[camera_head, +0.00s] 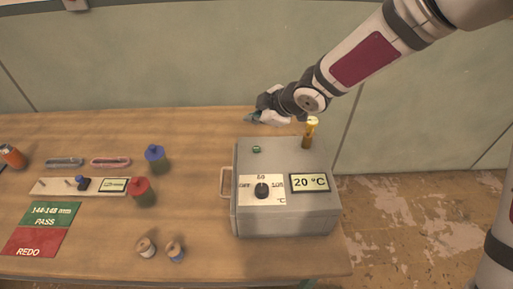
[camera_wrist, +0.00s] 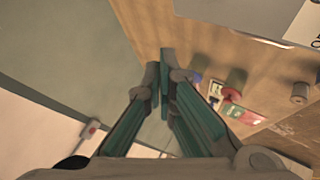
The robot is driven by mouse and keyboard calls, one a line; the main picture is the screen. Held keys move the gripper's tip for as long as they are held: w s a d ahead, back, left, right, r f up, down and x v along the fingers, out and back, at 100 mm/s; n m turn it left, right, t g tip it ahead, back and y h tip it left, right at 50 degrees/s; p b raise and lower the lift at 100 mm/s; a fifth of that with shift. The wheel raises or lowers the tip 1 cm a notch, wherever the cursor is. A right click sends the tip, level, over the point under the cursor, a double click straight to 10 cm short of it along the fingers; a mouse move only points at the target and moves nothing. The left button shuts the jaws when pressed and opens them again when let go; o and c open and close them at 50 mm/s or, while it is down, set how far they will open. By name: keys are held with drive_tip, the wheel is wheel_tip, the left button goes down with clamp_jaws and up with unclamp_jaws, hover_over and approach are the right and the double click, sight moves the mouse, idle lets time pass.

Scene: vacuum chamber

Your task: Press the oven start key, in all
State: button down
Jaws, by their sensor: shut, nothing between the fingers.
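The oven (camera_head: 285,222) is a grey box at the right end of the bench. Its top carries a small green key (camera_head: 256,149), a black dial (camera_head: 262,190) marked OFF, 50 and 105, and a display (camera_head: 310,182) reading 20 °C. My gripper (camera_head: 253,117) is shut and empty, beyond the oven's back edge and apart from the green key in the picture. In the wrist view the fingers (camera_wrist: 163,75) meet over the bench, and part of the oven (camera_wrist: 250,12) shows at the top right. The green key is not visible there.
Blue-topped (camera_head: 155,157) and red-topped (camera_head: 142,191) jars, two spools (camera_head: 147,247) and a gauge board (camera_head: 60,187) lie left. Bare bench separates them from the oven.

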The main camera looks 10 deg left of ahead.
drive_tip(key=b, duration=0.5)
hover_over(255, 150)
drive_tip(key=f, duration=0.7)
drive_tip(key=shift+w+f, duration=0.1)
drive_tip(key=shift+w, duration=0.1)
drive_tip(key=shift+s+f, duration=0.1)
drive_tip(key=shift+f, duration=0.6)
drive_tip(key=shift+b, duration=0.3)
drive_tip(key=shift+f+b, duration=0.3)
drive_tip(key=shift+f, duration=0.1)
drive_tip(key=shift+f+b, duration=0.3)
drive_tip(key=shift+f, duration=0.15)
idle(0.5)
drive_tip(key=shift+r, duration=0.1)
drive_tip(key=shift+r+p, duration=0.55)
drive_tip(key=shift+r, duration=0.2)
